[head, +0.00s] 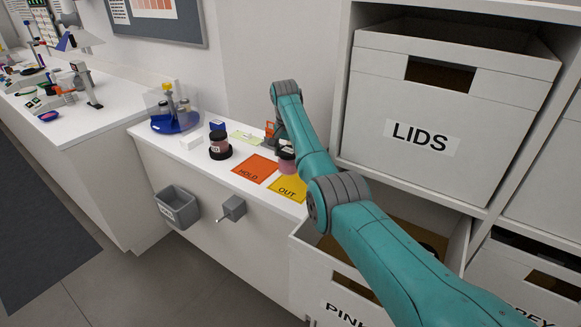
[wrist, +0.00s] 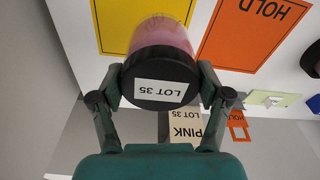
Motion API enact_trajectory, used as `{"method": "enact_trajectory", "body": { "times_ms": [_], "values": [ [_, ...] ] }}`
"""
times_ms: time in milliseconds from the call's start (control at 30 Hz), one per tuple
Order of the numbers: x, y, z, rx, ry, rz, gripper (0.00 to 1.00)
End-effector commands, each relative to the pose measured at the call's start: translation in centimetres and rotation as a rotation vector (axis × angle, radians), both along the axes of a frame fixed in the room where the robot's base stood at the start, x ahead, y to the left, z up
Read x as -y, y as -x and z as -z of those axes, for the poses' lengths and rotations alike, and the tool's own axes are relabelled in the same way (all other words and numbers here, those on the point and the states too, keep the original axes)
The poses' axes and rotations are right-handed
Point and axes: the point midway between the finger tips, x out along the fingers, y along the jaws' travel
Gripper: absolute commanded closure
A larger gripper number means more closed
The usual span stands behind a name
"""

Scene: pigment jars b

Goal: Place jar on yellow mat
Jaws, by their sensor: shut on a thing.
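A jar with pink contents and a black lid marked LOT 35 (wrist: 162,78) is between the two fingers of my gripper (wrist: 161,84), which is shut on it. In the head view the pink jar (head: 287,163) shows beside my arm, at the back of the yellow mat marked OUT (head: 287,192). The yellow mat (wrist: 118,28) lies behind the jar in the wrist view, mostly to the left of it. I cannot tell whether the jar's base touches the surface. My arm hides part of the gripper and of the mat's right side in the head view.
An orange HOLD mat (head: 254,169) lies left of the yellow mat. Another dark-lidded jar (head: 219,143) stands on a black round base farther left. A blue round carousel (head: 175,122) is at the counter's far end. An open drawer marked PINK (head: 342,306) is in front.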

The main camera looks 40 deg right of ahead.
Motion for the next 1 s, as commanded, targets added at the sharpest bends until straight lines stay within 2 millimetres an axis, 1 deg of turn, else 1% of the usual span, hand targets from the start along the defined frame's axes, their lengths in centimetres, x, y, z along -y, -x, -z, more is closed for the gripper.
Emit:
{"method": "enact_trajectory", "body": {
  "times_ms": [133, 300, 400, 733, 767, 800, 833, 1000],
  "values": [
    [0.0, 0.1, 1.4, -0.002, -0.001, 0.000, 0.65],
    [0.0, 0.0, 4.0, -0.001, 0.000, 0.000, 0.65],
    [0.0, 0.0, 4.9, 0.000, 0.000, 0.000, 0.65],
    [0.0, 0.0, 5.1, 0.000, 0.000, 0.000, 0.65],
    [0.0, 0.0, 5.1, 0.000, 0.000, 0.000, 0.16],
    [0.0, 0.0, 5.1, 0.000, 0.000, 0.000, 0.06],
    [0.0, 0.0, 5.1, 0.000, 0.000, 0.000, 0.00],
    [0.0, 0.0, 5.1, 0.000, 0.000, 0.000, 0.00]
  ]
}}
